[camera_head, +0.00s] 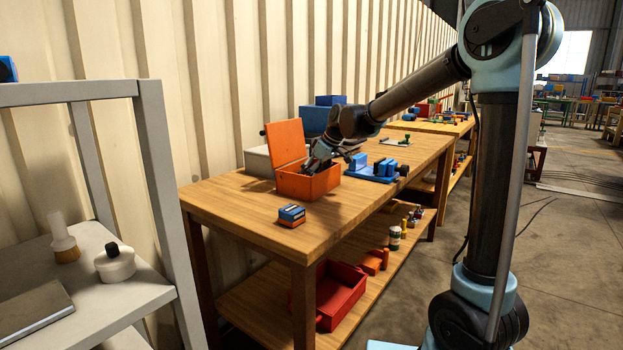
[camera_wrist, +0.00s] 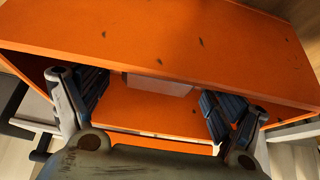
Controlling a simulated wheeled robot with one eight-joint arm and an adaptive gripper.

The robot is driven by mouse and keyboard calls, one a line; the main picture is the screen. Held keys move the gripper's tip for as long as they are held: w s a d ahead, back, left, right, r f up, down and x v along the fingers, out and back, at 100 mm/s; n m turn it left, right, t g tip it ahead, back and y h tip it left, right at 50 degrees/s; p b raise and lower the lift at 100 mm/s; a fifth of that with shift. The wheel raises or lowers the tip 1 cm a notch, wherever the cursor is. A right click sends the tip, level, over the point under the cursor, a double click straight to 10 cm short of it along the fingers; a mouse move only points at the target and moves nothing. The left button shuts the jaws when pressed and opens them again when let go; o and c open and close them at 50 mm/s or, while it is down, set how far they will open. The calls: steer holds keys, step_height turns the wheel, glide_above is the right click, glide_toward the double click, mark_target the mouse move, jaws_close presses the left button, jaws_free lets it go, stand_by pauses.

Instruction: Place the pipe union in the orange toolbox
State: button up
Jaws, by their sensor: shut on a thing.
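The orange toolbox (camera_head: 309,183) stands on the wooden bench with its lid (camera_head: 285,143) raised. My gripper (camera_head: 317,160) reaches down into its open top from the right. In the wrist view the fingers of my gripper (camera_wrist: 155,90) are well apart, with the orange toolbox (camera_wrist: 160,45) around and beyond them. A pale grey piece (camera_wrist: 160,85) shows between the fingertips, partly hidden by an orange edge. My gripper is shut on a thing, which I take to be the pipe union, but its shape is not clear. The head view hides it.
A small blue and orange block (camera_head: 291,214) lies near the bench's front edge. Blue items (camera_head: 375,170) lie right of the toolbox. A pale grey box (camera_head: 258,161) and a blue box (camera_head: 313,121) stand behind. A red bin (camera_head: 340,292) sits on the lower shelf.

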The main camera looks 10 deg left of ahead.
steer(key=o, duration=1.2)
steer(key=shift+f, duration=0.1)
steer(key=v, duration=1.2)
steer(key=shift+d, duration=0.1)
steer(key=s+d+f+m+h, duration=0.1)
steer(key=s+d+f+m, duration=0.2)
steer(key=d, duration=0.5)
steer(key=s+d+f+m+h, duration=0.1)
steer(key=s+d+f, duration=0.2)
steer(key=s+d, duration=0.3)
steer(key=s+d+f+m+h, duration=0.1)
steer(key=s+d+f+m, duration=0.2)
steer(key=d, duration=0.6)
steer(key=s+d+f+m+h, duration=0.1)
steer(key=s+d+f+m, duration=0.1)
steer(key=s+d+f, duration=0.3)
steer(key=s+d+f+m, duration=0.2)
steer(key=s+d+f, duration=0.3)
steer(key=s+f, duration=0.1)
steer(key=s+d+f+m+h, duration=0.1)
steer(key=s+d+f+m, duration=0.2)
steer(key=s+d+f, duration=0.2)
steer(key=shift+s+d+f+h, duration=0.15)
steer(key=shift+s+h, duration=0.15)
steer(key=shift+s, duration=0.2)
